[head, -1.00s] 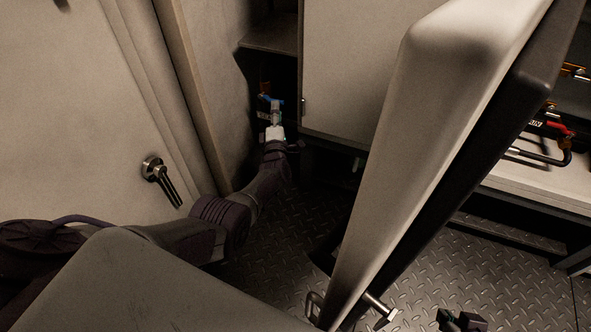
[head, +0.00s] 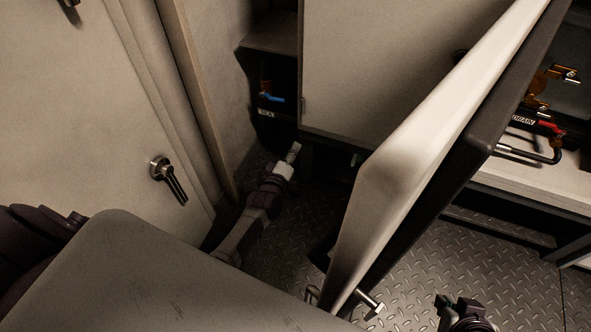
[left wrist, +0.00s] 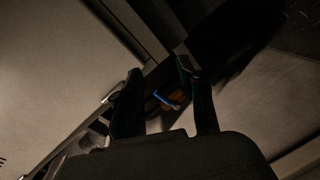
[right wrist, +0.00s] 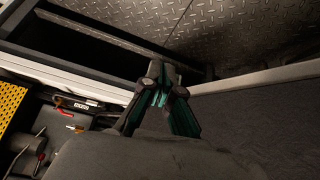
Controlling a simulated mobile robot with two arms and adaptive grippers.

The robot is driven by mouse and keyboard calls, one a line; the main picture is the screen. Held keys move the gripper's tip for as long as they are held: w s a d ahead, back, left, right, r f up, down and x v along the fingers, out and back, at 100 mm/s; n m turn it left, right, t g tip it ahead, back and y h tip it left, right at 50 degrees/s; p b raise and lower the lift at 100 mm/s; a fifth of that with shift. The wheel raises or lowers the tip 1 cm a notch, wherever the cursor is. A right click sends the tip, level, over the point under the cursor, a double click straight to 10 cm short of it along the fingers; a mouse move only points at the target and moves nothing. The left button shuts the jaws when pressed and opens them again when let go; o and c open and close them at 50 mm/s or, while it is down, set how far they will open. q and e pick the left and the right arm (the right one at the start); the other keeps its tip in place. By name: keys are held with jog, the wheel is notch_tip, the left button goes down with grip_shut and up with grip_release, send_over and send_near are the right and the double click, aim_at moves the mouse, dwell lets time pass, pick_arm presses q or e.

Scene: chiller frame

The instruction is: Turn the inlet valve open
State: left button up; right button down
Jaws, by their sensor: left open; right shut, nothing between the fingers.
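A valve with a blue lever (head: 271,98) sits on an orange-brown body in the dark recess below the shelf. Its lever lies roughly sideways in the head view. The lever also shows between my fingers in the left wrist view (left wrist: 166,101), beyond them. My left gripper (head: 293,152) is open and empty, below and apart from the valve, over the floor. My right gripper (head: 460,304) is shut and empty at the bottom right, far from this valve; its closed fingers show in the right wrist view (right wrist: 162,84).
A large tilted panel (head: 400,160) stands between my two arms. A pale door with a black handle (head: 169,179) is at the left. At the right, a red-handled valve (head: 550,127) sits beside a DRAIN label. Diamond-plate floor (head: 480,255) lies below.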

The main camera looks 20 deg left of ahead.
pick_arm(q)
jog(key=s+d+m+g, duration=0.1)
jog(key=s+d+m+g+h, duration=0.1)
jog(key=s+m, duration=0.1)
jog(key=s+d+m+h, duration=0.1)
jog(key=shift+s+d+f+m+g, duration=0.25)
jog(key=shift+s+f+m+g, duration=0.1)
jog(key=shift+s+m+g, duration=0.05)
